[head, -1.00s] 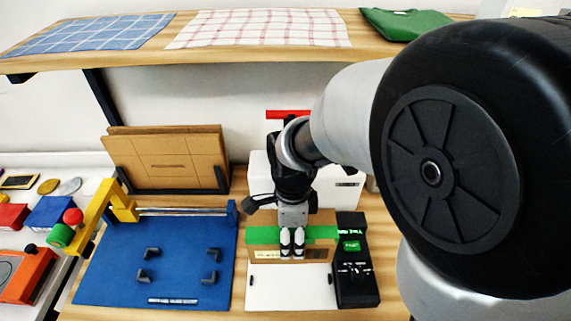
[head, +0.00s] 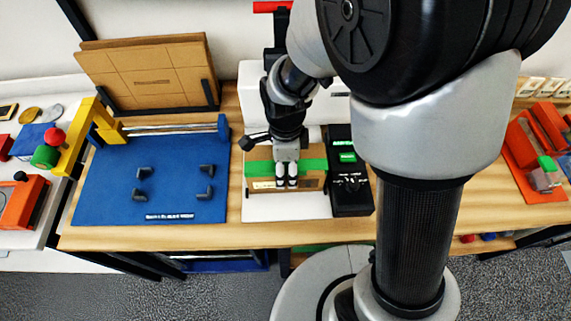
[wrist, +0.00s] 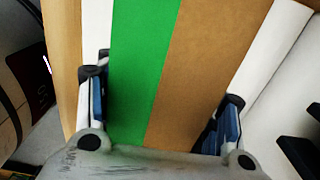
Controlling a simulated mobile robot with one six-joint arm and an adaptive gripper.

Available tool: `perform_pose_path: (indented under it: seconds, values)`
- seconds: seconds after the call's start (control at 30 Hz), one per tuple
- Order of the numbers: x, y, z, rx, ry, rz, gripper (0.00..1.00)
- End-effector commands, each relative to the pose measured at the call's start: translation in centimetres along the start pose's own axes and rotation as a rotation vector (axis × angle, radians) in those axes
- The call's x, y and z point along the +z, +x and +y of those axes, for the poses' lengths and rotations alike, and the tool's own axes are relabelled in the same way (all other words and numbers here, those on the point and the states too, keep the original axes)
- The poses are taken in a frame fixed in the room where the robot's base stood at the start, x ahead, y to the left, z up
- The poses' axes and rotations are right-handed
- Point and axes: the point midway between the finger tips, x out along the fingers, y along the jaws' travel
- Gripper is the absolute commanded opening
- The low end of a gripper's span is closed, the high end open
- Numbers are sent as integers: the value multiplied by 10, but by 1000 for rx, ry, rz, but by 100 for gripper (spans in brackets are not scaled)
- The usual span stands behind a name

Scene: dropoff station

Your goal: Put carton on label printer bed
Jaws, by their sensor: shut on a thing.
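The carton (head: 257,174) is a brown box with a green stripe across its top. It is over the white label printer bed (head: 285,209) in the head view, with the bed's front part bare. My gripper (head: 286,182) points down and is shut on the carton. In the wrist view the carton (wrist: 205,60) sits between the two fingers of my gripper (wrist: 160,105), and the white bed (wrist: 275,50) shows beside it. The carton's underside is hidden, so I cannot tell whether it touches the bed.
A black control unit (head: 350,195) with a green display stands close on the right of the bed. A blue board (head: 160,190) with several dark corner stops lies to the left. Flat cardboard sheets (head: 150,75) stand in a rack behind it. Bare wood runs along the front edge.

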Motion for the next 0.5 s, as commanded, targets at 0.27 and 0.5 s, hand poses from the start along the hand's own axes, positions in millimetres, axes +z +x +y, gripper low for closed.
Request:
perform_pose_path:
  seconds: [0.27, 0.5]
  values:
    - [0, 3, 0, 0, 0, 0, 73]
    - [0, 3, 0, 0, 0, 0, 81]
